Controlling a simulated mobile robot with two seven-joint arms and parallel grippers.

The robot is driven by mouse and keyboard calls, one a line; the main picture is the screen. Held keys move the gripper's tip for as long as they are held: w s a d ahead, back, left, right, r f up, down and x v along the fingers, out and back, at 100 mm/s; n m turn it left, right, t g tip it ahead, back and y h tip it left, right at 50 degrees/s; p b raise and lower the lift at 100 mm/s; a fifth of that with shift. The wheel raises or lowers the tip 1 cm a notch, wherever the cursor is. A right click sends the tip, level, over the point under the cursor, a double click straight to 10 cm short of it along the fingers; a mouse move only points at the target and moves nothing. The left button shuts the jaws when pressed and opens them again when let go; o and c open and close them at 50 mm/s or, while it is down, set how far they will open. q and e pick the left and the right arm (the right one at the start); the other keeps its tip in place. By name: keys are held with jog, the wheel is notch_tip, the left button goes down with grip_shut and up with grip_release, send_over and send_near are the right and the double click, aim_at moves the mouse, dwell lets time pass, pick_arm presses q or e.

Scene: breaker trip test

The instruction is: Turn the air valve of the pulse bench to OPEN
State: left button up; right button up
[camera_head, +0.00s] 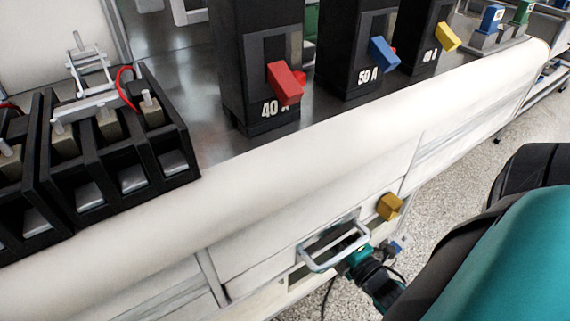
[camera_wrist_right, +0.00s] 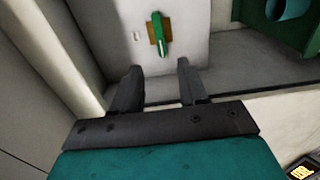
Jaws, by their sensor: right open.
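A valve with a green lever (camera_wrist_right: 156,32) on a brass-coloured body sits on a pale panel in the right wrist view. Its lever stands nearly upright in that picture, tilted slightly. My right gripper (camera_wrist_right: 158,68) is open and empty. The lever lies ahead of its fingertips, in line with the gap between them, and appears apart from both fingers. I cannot read any marking beside the valve. In the head view, I cannot make out the green lever or my right fingertips. My left gripper is not in view.
A metal pull handle (camera_head: 334,252) and an ochre knob (camera_head: 389,206) stick out from the bench front. Breakers with red (camera_head: 286,83), blue (camera_head: 384,54) and yellow (camera_head: 447,37) levers stand on top. A green housing (camera_wrist_right: 295,25) is right of the valve panel.

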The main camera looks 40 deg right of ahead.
pick_arm(q)
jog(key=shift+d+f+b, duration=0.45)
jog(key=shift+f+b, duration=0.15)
jog(key=shift+b, duration=0.9)
pick_arm(e)
jog(key=w+d, duration=0.1)
jog(key=w, duration=1.1)
jog(key=shift+w+d, duration=0.2)
jog(key=shift+w, duration=0.15)
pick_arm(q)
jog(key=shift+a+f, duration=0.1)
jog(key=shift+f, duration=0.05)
pick_arm(e)
grip_shut()
